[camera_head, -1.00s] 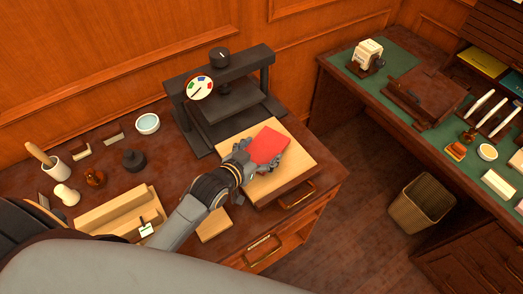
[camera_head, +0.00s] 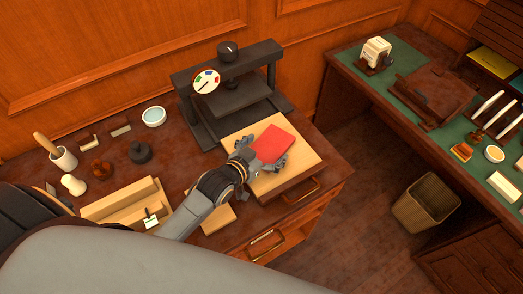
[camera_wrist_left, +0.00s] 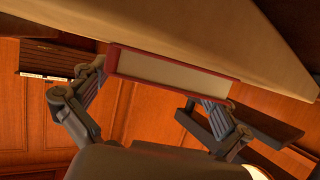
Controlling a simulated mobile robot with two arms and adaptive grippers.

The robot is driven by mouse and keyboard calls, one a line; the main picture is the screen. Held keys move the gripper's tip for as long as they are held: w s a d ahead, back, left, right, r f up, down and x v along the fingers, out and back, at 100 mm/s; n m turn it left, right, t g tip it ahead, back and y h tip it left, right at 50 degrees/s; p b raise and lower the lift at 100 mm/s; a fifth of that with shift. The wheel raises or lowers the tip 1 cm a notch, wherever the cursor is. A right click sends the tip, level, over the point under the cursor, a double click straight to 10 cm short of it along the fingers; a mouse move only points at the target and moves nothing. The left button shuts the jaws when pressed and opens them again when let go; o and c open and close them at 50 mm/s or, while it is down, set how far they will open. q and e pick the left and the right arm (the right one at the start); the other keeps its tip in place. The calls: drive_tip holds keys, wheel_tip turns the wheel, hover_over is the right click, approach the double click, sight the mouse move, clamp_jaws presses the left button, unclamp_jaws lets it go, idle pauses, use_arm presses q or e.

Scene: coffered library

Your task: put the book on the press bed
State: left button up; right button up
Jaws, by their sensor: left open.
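The red book (camera_head: 274,143) lies flat on the pale wooden press bed (camera_head: 298,170), which sticks out in front of the black press (camera_head: 222,97). My left gripper (camera_head: 262,157) is open at the book's near-left edge, with a finger towards each end of that edge. In the left wrist view, the book (camera_wrist_left: 170,75) shows its red cover and pale page edges against the bed (camera_wrist_left: 200,35). The open fingers of the left gripper (camera_wrist_left: 160,88) stand on either side of it. The right gripper is out of view.
A pale wooden tray (camera_head: 125,203) and a small board (camera_head: 217,218) lie by my left arm. A dark knob-topped weight (camera_head: 139,152), a glass dish (camera_head: 153,117) and a pot (camera_head: 63,158) stand at the left. A waste basket (camera_head: 426,202) stands right of the desk.

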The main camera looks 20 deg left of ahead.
use_arm(q)
drive_tip(key=shift+s+a+r, duration=0.1)
drive_tip(key=shift+s, duration=0.2)
drive_tip(key=b+v, duration=0.1)
drive_tip(key=v, duration=1)
drive_tip(key=shift+r, duration=0.25)
